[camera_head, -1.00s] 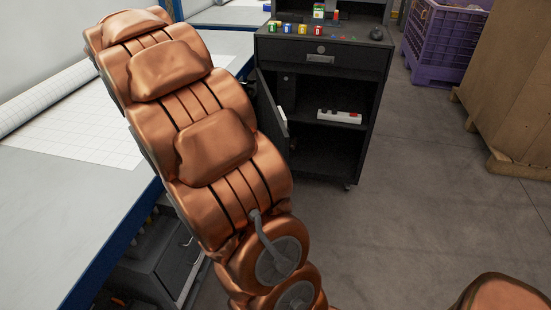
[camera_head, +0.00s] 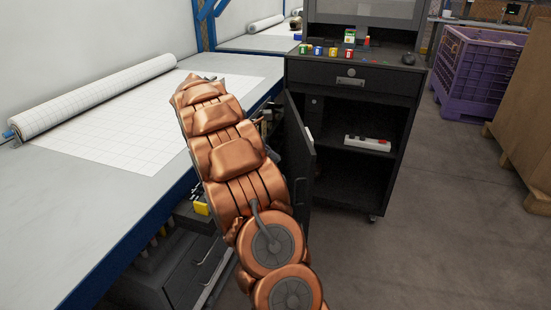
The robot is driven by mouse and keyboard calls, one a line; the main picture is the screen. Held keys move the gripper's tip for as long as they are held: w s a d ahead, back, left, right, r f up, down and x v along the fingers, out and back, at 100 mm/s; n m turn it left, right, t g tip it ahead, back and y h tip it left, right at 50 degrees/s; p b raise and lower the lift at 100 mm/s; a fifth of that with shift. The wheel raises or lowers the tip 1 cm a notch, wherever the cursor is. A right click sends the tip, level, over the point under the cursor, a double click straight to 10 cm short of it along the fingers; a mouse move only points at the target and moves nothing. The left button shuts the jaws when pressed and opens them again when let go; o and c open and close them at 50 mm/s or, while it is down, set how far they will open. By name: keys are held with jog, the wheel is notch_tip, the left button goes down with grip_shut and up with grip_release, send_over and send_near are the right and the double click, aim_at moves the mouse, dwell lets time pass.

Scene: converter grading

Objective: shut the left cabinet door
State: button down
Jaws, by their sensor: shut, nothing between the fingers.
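The dark cabinet (camera_head: 352,125) stands beyond my arm. Its left door (camera_head: 299,150) stands open, swung out toward me from the cabinet's left side, and a handle shows low on its outer face. My copper arm rises in front and left of the door. A small dark part of my gripper (camera_head: 267,121) shows between the arm and the door's outer side. It looks shut and empty. The arm hides most of it, so I cannot tell whether it touches the door.
A white power strip (camera_head: 367,143) lies on the cabinet's shelf. A workbench (camera_head: 110,210) with a paper roll (camera_head: 95,95) runs along the left. A purple crate (camera_head: 476,75) stands at right. The floor (camera_head: 440,230) right of the cabinet is clear.

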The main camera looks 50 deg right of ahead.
aim_at(309, 174)
jog(key=shift+s+d+f+b, duration=0.2)
jog(key=shift+s+d+f, duration=0.65)
jog(key=shift+s+d, duration=0.25)
jog(key=shift+s+d+f+b, duration=0.2)
jog(key=shift+s+d+f, duration=0.7)
jog(key=shift+s+d, duration=0.2)
jog(key=shift+s+d+f+b, duration=0.2)
jog(key=shift+s+d+f, duration=0.65)
jog(key=shift+s+d, duration=0.2)
